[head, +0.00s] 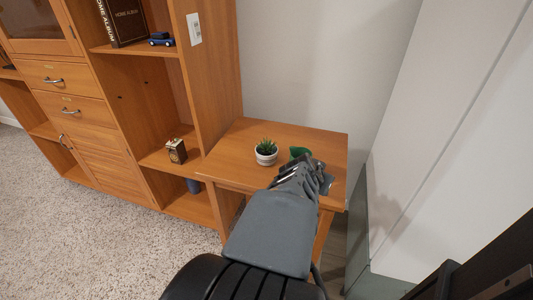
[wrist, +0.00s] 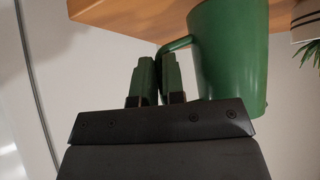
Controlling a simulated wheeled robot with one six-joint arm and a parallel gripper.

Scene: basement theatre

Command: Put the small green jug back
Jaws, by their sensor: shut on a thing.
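The small green jug (head: 299,152) is at the wooden side table, mostly hidden behind my gripper in the head view. In the wrist view the jug (wrist: 232,50) is large, a plain dark green body with a thin handle (wrist: 176,44) on its left side. My gripper (head: 306,167) reaches over the table from the front. In the wrist view my gripper's fingers (wrist: 158,75) are closed together at the handle, beside the jug's body. I cannot tell whether the jug touches the tabletop.
The side table (head: 232,145) stands against the wall, right of a tall wooden cabinet (head: 214,80). A potted plant (head: 266,152) in a white pot stands close left of the jug. A small box-like object (head: 177,151) sits on a cabinet shelf. The table's left part is clear.

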